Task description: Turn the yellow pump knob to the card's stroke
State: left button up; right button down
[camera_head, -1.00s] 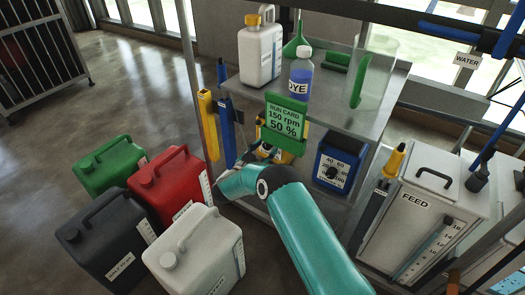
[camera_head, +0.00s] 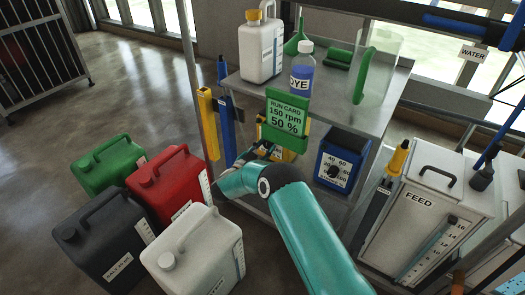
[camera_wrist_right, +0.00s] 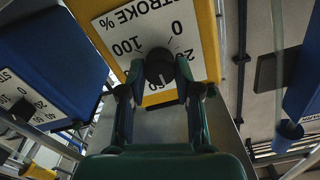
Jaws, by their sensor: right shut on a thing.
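The green run card (camera_head: 287,116) reads 150 rpm and 50 %. It hangs in front of the yellow pump (camera_head: 290,155), hiding much of it. In the right wrist view the pump's yellow body (camera_wrist_right: 206,30) carries a white dial plate (camera_wrist_right: 140,32) marked STROKE %, upside down, with 0, 20 and 100 readable. My right gripper (camera_wrist_right: 160,85) has its two fingers around the black knob (camera_wrist_right: 158,66) at the dial's middle, shut on it. The knob's exact setting is hard to read. My right gripper also shows in the head view (camera_head: 262,152). My left gripper is not in view.
A blue pump (camera_head: 340,162) with its own dial stands right of the yellow one. The shelf above holds a DYE bottle (camera_head: 301,72), a white jug (camera_head: 260,50) and a clear cylinder (camera_head: 379,70). Several jerrycans (camera_head: 165,178) stand at left; a FEED tank (camera_head: 415,215) stands at right.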

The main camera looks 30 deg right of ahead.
jog(key=c, duration=0.9)
grip_release()
jog(key=shift+s+d+f, duration=0.1)
jog(key=shift+s+d, duration=0.1)
jog(key=shift+s, duration=0.1)
jog(key=shift+o, duration=0.5)
jog(key=shift+w, duration=0.1)
jog(key=shift+a, duration=0.1)
jog(key=v, duration=1.2)
jog(key=shift+w, duration=0.1)
